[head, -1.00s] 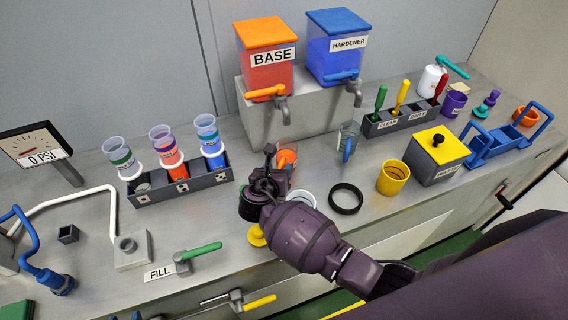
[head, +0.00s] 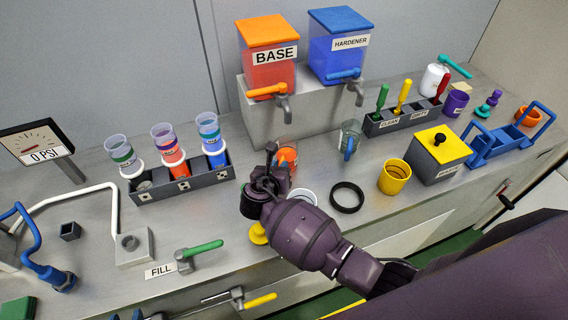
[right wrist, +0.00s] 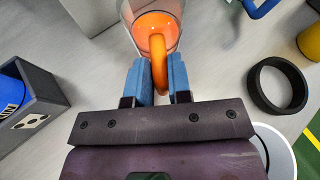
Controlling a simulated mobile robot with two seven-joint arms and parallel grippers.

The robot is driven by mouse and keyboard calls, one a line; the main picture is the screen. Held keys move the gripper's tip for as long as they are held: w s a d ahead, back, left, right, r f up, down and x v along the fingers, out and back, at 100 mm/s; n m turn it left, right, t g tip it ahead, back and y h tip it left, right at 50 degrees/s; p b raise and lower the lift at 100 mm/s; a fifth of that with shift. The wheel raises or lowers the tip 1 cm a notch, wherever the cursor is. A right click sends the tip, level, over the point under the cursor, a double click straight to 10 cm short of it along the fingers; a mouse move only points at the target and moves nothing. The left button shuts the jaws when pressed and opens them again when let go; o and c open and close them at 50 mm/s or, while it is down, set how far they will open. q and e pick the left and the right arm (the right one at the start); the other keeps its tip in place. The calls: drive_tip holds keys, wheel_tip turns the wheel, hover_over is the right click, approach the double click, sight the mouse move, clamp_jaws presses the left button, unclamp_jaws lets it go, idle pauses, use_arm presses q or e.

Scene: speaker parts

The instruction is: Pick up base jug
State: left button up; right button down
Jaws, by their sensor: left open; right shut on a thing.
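The base jug (head: 290,157) is a clear cup with orange liquid and an orange handle, standing on the bench in front of the grey dispenser block in the head view. My right gripper (head: 272,163) hides part of it. In the right wrist view the jug (right wrist: 150,25) is at the top centre. The blue fingers of my right gripper (right wrist: 160,82) are shut on its orange handle, one on each side. I cannot tell whether its bottom touches the bench. My left gripper is not in view.
The base tank (head: 268,75) and hardener tank (head: 335,60) stand on the block behind. A second clear jug (head: 350,138) with a blue handle, a black ring (head: 347,209) and a yellow cup (head: 394,177) are to the right. A cup rack (head: 185,187) is to the left.

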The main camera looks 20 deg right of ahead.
drive_tip(key=shift+d, duration=0.1)
drive_tip(key=shift+r, duration=0.35)
wheel_tip(320, 180, up, 6)
drive_tip(key=s+a+b, duration=0.1)
drive_tip(key=s+a, duration=1)
drive_tip(key=s, duration=0.3)
drive_tip(key=shift+s, duration=0.15)
drive_tip(key=shift+a, duration=0.1)
